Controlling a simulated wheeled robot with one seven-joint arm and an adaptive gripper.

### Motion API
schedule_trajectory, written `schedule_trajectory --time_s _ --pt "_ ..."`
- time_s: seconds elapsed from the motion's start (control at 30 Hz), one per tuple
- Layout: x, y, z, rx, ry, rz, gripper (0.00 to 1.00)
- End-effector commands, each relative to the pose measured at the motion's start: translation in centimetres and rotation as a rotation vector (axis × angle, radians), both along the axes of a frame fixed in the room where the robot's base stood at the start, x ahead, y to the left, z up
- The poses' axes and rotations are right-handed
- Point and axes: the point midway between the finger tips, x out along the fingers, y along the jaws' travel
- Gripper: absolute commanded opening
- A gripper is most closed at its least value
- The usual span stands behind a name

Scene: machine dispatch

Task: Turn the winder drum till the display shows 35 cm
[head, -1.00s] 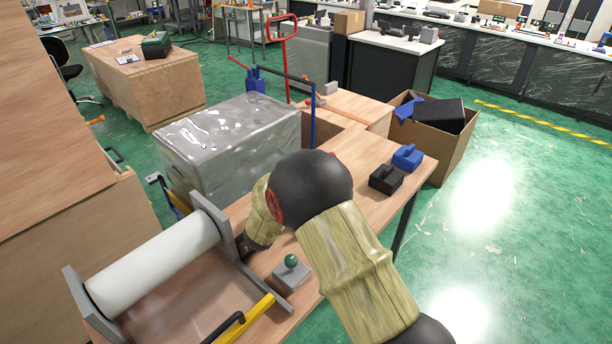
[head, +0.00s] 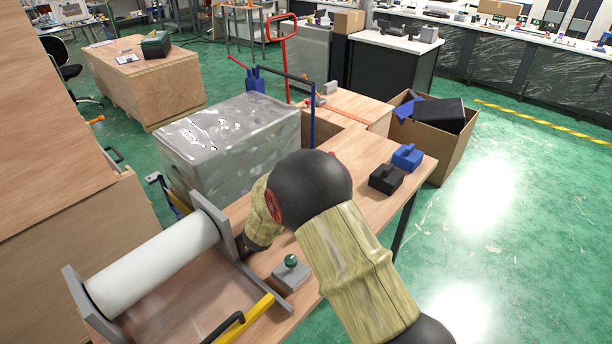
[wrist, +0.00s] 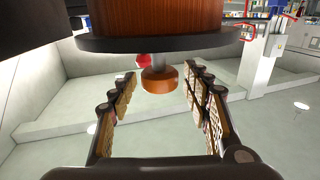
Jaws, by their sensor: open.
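In the head view, a winder with a white roll (head: 155,265) lies between two grey side plates (head: 222,228) at the lower left of the table. My gripper (wrist: 158,76) is open in the wrist view. Its padded fingers stand left and right of an orange-brown knob (wrist: 158,84), with gaps at both sides. Above the knob are a dark round flange (wrist: 155,44) and a reddish-brown cylinder (wrist: 150,16). A red ball (wrist: 143,60) shows behind the knob. In the head view, my arm hides most of the gripper beside the right side plate. I cannot make out a display.
A grey box with a green button (head: 290,274) and a yellow bar with a black handle (head: 245,320) are close to my arm. A wrapped grey block (head: 235,145) stands behind the winder. Black (head: 386,180) and blue (head: 407,157) blocks sit at the table's right end.

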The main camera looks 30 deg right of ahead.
Motion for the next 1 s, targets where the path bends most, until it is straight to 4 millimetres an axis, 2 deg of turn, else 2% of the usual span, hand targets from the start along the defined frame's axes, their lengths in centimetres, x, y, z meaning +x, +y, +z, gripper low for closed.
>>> schedule_trajectory --time_s 0.17,0.4,0.6,0.8,1.0 --pt "-1.3 2.1 0.0 0.0 0.0 0.004 0.48" --pt "-4.1 6.2 0.0 -0.001 -0.001 0.005 0.48" --pt "-5.9 8.7 0.0 -0.001 -0.001 0.003 0.48" --pt "-6.6 9.5 0.0 0.0 0.0 0.001 0.48" --pt "-6.7 9.6 0.0 0.0 0.0 0.0 0.48"
